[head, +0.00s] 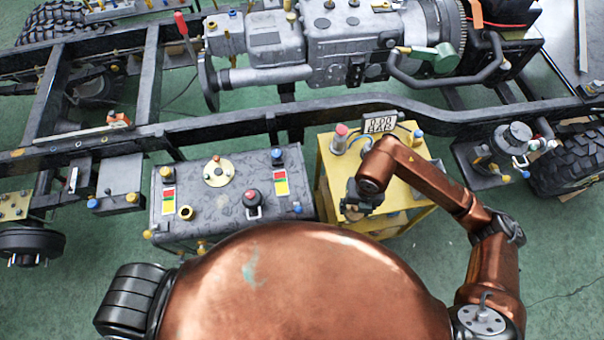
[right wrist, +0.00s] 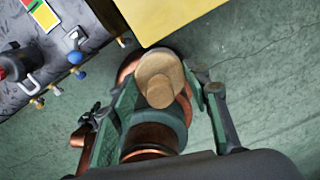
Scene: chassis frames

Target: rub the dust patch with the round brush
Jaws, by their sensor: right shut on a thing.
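My right gripper (head: 356,207) points down at the front of the yellow cart in the head view. In the right wrist view its green fingers (right wrist: 168,88) stand either side of a round, pale wooden piece (right wrist: 160,80), which looks like the round brush. The gripper is shut on it. Its bristles are hidden, and in the head view the brush is hard to make out beneath the dark gripper. I cannot pick out the dust patch with certainty; the dark grey box (head: 235,185) has a mottled top. My left gripper is out of view.
The yellow cart (head: 326,165) carries a small gauge display (head: 380,123) and a red-topped knob (head: 341,133). The grey box has raised knobs and a red button (head: 252,195). The long chassis rail (head: 215,128) runs behind both. Green floor shows right of the cart.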

